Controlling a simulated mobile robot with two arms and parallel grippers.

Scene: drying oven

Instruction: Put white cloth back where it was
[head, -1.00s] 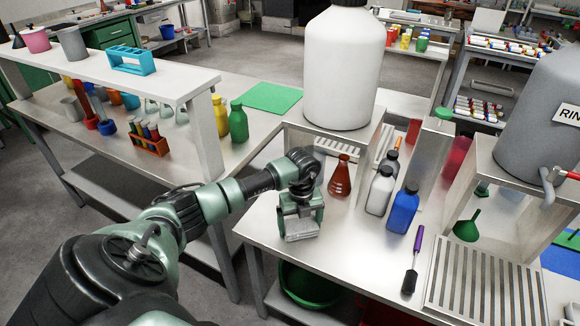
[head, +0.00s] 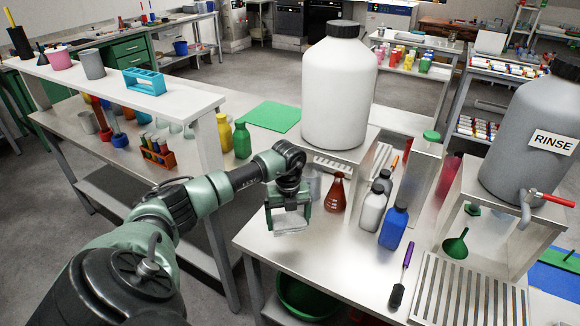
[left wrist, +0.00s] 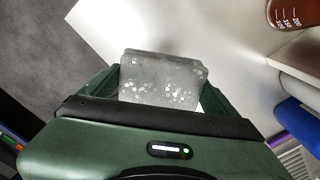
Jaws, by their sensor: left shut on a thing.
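My left gripper (head: 289,218) is shut on the white cloth (head: 290,223), a pale grey-white flat piece hanging between its fingers. It is over the left front part of the steel table (head: 330,262), left of the red-brown flask (head: 336,194), and appears a little above the tabletop. In the left wrist view the cloth (left wrist: 162,78) is a grey slab with white specks, held between the green fingers; its lower part is hidden by the gripper body. My right gripper is not in view.
A clear glass vessel (head: 313,184) stands close behind the gripper. White and blue bottles (head: 394,226), a purple-handled brush (head: 401,275) and a slotted drain tray (head: 470,290) are to the right. A large white jug (head: 340,95) stands behind. The table's front middle is clear.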

